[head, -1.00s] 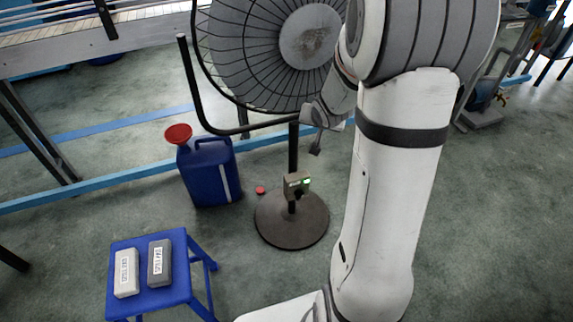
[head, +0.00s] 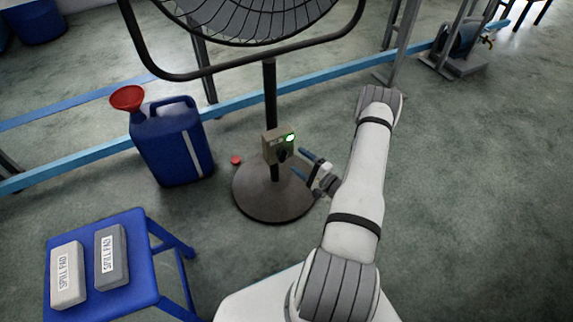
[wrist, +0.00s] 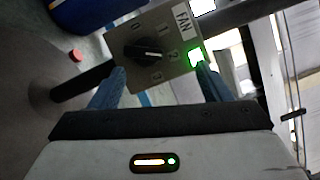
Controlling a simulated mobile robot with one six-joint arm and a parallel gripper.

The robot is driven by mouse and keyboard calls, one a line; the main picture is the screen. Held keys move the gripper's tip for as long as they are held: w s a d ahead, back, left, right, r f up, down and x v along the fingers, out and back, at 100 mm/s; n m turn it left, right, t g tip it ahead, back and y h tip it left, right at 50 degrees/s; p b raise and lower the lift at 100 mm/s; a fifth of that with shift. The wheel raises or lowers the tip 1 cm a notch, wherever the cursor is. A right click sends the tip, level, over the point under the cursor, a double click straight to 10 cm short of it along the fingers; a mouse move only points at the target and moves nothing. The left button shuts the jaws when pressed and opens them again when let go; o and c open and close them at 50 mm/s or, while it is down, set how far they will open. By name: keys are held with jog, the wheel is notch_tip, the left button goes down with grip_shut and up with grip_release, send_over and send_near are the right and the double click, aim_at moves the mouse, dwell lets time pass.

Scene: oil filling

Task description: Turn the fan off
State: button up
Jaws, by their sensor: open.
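The fan (head: 250,20) stands on a round dark base (head: 262,205) with a black pole. A beige control box (head: 272,146) is on the pole. The knob's white mark seems to point toward the 2. A green light (wrist: 195,57) on the box is lit. My gripper (head: 302,163) is open and empty, just right of the box. In the wrist view its blue fingers (wrist: 160,70) lie either side of the knob, seemingly short of it.
A blue oil can (head: 175,145) with a red funnel (head: 127,98) stands left of the fan. A small red cap (head: 236,160) lies on the floor. A blue stool (head: 135,225) holds two spill pads at lower left. Floor to the right is open.

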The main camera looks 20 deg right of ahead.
aim_at(286, 158)
notch_tip(286, 158, down, 4)
jog(key=s+r+m+t+b, duration=0.1)
jog(key=s+m, duration=0.1)
jog(key=b+x, duration=0.1)
jog(key=x, duration=0.2)
jog(key=b+x, duration=0.1)
jog(key=x, duration=0.3)
jog(key=shift+w+a, duration=0.2)
jog(key=shift+a, duration=0.15)
jog(key=shift+c, duration=0.3)
jog(key=c, duration=0.9)
